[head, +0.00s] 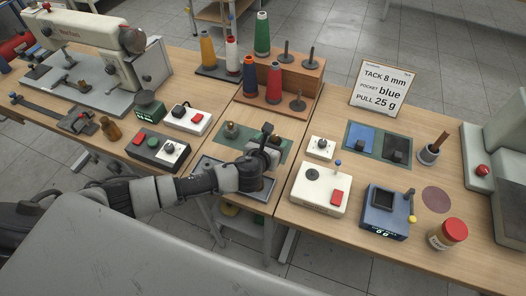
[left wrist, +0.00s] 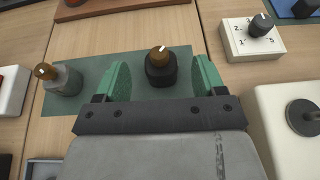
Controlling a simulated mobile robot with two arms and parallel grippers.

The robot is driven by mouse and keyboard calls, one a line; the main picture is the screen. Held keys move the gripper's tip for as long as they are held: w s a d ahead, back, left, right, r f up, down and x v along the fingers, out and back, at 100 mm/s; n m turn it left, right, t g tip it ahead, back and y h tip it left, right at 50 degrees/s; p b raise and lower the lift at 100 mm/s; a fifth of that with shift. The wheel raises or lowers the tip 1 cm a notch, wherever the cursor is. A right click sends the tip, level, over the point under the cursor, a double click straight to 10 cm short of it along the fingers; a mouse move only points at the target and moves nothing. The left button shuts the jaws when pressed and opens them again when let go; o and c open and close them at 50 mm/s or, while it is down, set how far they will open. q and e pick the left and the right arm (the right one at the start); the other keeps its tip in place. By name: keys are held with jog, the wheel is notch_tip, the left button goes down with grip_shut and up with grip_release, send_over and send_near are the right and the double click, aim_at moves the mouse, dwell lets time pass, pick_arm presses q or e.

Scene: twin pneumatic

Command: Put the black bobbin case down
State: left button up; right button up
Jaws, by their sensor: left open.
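The black bobbin case (left wrist: 161,74) with a brown knob on top stands upright on the green mat (left wrist: 140,62) in the left wrist view. My left gripper (left wrist: 164,78) is open, its green fingers on either side of the case with a gap at each side. In the head view my left gripper (head: 268,146) is over the mat and largely hides the black case. A grey bobbin case (left wrist: 65,79) with a brown knob stands at the mat's left end; it also shows in the head view (head: 231,131). My right gripper is not in view.
A white dial box (head: 320,148) and a white box with a red button (head: 320,189) stand to the right. A grey tray (head: 207,165) lies in front of the mat. A wooden spool rack (head: 285,85) stands behind. A button box (head: 157,149) is on the left.

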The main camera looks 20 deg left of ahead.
pick_arm(q)
jog(key=v, duration=0.8)
jog(key=shift+s, duration=0.1)
